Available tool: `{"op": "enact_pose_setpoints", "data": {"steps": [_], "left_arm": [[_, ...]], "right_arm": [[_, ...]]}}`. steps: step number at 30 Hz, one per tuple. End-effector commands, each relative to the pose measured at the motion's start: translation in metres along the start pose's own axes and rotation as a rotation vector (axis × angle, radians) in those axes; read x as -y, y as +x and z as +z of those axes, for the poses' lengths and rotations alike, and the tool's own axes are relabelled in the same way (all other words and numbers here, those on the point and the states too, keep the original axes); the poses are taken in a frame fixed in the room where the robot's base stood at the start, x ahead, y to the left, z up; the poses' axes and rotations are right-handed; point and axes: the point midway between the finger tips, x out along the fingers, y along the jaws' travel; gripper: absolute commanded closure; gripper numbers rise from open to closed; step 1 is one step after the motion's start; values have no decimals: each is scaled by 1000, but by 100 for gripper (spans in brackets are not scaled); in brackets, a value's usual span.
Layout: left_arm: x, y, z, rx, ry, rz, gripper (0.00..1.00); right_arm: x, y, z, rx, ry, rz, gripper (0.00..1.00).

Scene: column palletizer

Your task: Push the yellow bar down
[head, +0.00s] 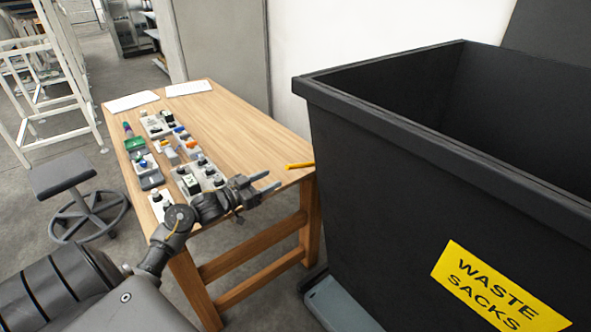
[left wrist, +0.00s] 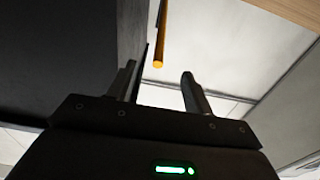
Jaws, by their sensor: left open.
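The yellow bar (head: 300,165) is a short, thin rod at the right edge of the wooden table, beside the black bin. It also shows in the left wrist view (left wrist: 160,42), beyond the fingertips and roughly in line with the space between them. My left gripper (head: 275,180) is open, with its two fingers pointing toward the bar. In the head view it is just left of and below the bar. In the left wrist view the open fingers (left wrist: 159,72) hold nothing and appear apart from the bar. My right gripper is not in view.
A large black bin (head: 400,150) labelled "WASTE SACKS" stands close to the bar's right. The wooden table (head: 240,135) carries several control boxes and switches (head: 165,150) along its left side. A stool (head: 60,175) stands left of the table.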

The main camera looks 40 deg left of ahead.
Motion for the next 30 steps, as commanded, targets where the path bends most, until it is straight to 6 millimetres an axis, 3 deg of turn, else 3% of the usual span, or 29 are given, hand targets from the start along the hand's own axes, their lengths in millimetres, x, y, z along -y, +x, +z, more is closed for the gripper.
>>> {"op": "enact_pose_setpoints", "data": {"steps": [9, 21, 30], "left_arm": [[0, 42, 2, -2, 0, 1, 49], [0, 92, 1, 0, 0, 0, 49], [0, 115, 0, 0, -1, 0, 49]], "right_arm": [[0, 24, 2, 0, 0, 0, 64], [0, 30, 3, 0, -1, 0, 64], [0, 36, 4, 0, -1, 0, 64]]}}
